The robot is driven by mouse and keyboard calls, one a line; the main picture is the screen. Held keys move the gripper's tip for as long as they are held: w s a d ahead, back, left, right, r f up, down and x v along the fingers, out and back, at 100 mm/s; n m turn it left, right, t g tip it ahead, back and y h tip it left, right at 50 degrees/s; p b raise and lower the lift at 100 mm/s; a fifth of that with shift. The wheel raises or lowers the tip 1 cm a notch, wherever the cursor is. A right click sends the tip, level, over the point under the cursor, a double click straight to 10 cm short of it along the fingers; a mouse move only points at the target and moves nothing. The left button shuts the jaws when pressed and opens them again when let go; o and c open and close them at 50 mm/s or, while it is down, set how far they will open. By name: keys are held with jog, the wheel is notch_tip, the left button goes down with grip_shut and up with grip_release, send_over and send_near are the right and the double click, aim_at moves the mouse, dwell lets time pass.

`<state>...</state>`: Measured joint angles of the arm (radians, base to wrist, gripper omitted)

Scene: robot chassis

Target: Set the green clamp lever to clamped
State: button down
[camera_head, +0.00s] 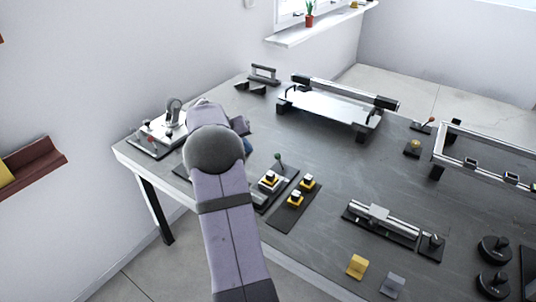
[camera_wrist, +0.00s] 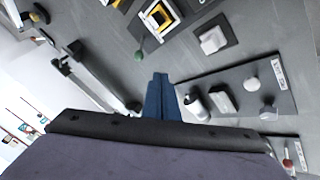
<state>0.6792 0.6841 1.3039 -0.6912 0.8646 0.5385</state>
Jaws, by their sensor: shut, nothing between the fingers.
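In the head view, a lever with a green ball knob (camera_head: 279,157) stands on a dark stalk beside a block with yellow, black and white parts. In the wrist view, a green knob (camera_wrist: 139,55), which looks like the same one, shows at the upper middle, next to a yellow-edged block (camera_wrist: 157,18). I cannot tell from these views whether the lever is clamped. My gripper's blue fingers (camera_wrist: 161,84) are shut and empty, apart from the knob. In the head view my arm hides most of the gripper, with a bit of blue (camera_head: 249,146) showing left of the lever.
Yellow-and-black blocks (camera_head: 308,182) sit right of the lever. A dark plate with pale knobs (camera_wrist: 235,95) lies right of the fingers in the wrist view. Bare tabletop (camera_head: 345,160) lies between.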

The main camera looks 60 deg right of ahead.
aim_at(279, 160)
jog(key=p+x, duration=0.3)
jog(key=x, duration=0.7)
jog(key=shift+s+d+p, duration=0.8)
jog(key=shift+s+d, duration=0.25)
jog(key=shift+d, duration=0.05)
jog(key=shift+s+d+f, duration=0.15)
jog(key=shift+s+d, duration=0.1)
jog(key=shift+d, duration=0.1)
